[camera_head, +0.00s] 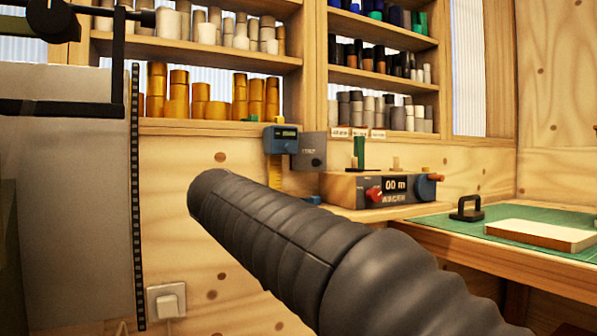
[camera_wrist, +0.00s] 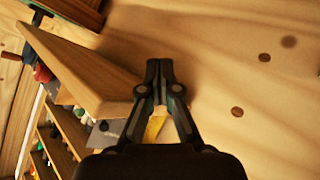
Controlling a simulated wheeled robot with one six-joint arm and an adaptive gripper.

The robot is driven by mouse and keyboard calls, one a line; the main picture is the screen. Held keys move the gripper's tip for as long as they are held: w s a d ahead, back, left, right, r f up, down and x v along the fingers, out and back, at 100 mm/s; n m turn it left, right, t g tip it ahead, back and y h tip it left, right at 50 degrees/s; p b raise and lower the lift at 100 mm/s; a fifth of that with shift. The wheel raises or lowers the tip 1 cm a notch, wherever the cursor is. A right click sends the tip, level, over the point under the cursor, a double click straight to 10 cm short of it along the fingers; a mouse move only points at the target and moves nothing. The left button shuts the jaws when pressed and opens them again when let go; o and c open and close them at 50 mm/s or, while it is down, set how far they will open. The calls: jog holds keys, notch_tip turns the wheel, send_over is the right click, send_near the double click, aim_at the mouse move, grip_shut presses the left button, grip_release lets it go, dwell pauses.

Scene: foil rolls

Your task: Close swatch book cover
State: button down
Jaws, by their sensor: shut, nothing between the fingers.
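A flat cream slab (camera_head: 540,235) with a tan edge lies on a green mat at the right in the head view. It may be the swatch book, but I cannot make out a cover or pages. My gripper (camera_wrist: 160,68) shows in the wrist view with its fingertips together and nothing between them. It is in front of the plywood wall, beside a wooden board. In the head view my dark ribbed arm crosses the middle, and the gripper itself cannot be made out. The slab is not recognisable in the wrist view.
The green mat (camera_head: 453,228) covers a wooden bench at the right. A black handled object (camera_head: 467,209) stands beside the slab. A counter box (camera_head: 380,188) and a blue gauge (camera_head: 281,139) are near the wall. Shelves of rolls (camera_head: 205,127) line the back.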

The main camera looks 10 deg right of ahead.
aim_at(314, 163)
jog(key=w+a+r+t+h, duration=0.1)
jog(key=w+a+r, duration=0.3)
jog(key=a, duration=0.1)
jog(key=s+d+r+m+t+h, duration=0.1)
jog(key=d+r+m+h, duration=0.15)
jog(key=r+m, duration=0.3)
jog(key=s+d+r+m+h, duration=0.1)
jog(key=r+m+h, duration=0.25)
jog(key=r, duration=0.35)
jog(key=shift+y, duration=0.4)
jog(key=p+x, duration=0.2)
jog(key=x, duration=1.1)
jog(key=shift+w+r, duration=0.1)
jog(key=shift+w, duration=0.2)
jog(key=shift+t+y+b, duration=0.3)
jog(key=shift+t+b, duration=0.05)
jog(key=shift+t, duration=0.05)
